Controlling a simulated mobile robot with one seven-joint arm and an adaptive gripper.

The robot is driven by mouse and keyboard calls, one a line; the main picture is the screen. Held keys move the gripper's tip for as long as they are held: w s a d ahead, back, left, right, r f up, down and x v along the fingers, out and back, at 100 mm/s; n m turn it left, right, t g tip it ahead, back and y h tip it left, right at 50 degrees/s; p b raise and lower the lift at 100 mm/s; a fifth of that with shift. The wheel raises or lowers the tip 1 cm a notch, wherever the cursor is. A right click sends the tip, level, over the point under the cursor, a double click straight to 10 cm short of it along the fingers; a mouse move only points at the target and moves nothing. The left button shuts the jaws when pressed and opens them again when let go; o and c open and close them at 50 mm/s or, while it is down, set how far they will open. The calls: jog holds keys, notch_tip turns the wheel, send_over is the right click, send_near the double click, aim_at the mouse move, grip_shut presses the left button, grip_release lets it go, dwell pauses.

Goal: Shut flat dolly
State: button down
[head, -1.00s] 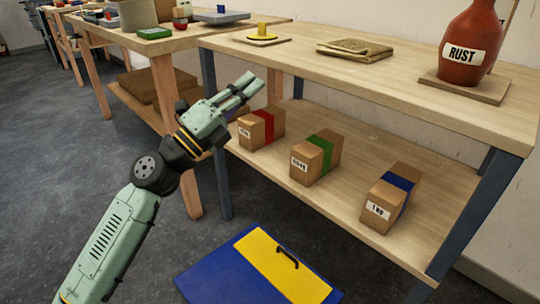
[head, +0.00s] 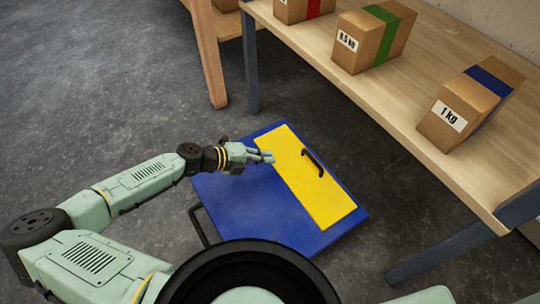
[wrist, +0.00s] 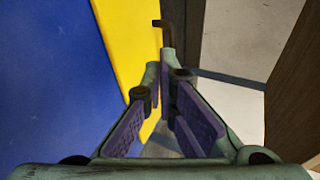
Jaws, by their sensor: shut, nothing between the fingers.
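The flat dolly (head: 245,205) is a blue square slab on the floor in the head view. A yellow panel (head: 315,195) lies along its right part, with a small black handle (head: 313,162) on it. A black bar (head: 198,228) sticks out at its left front edge. My gripper (head: 268,157) is shut and empty, appearing over the boundary of blue and yellow. The wrist view shows the blue surface (wrist: 50,80), the yellow panel (wrist: 125,35) and the black handle (wrist: 167,28) just beyond my fingertips. I cannot tell whether anything touches.
A wooden shelf (head: 360,85) stands to the right, bearing boxes with a green band (head: 370,45) and a blue band (head: 465,110). Its dark leg (head: 440,258) comes down right of the dolly. The grey floor to the left (head: 90,80) is clear.

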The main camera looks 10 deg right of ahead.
aim_at(295, 163)
jog(key=b+x, duration=0.1)
jog(key=x, duration=0.2)
jog(key=b+x, duration=0.1)
jog(key=x, duration=0.2)
jog(key=b+x, duration=0.1)
jog(key=x, duration=0.3)
jog(key=shift+d+r, duration=0.2)
jog(key=shift+r, duration=0.15)
jog(key=shift+d, duration=0.55)
jog(key=shift+w+d, duration=0.1)
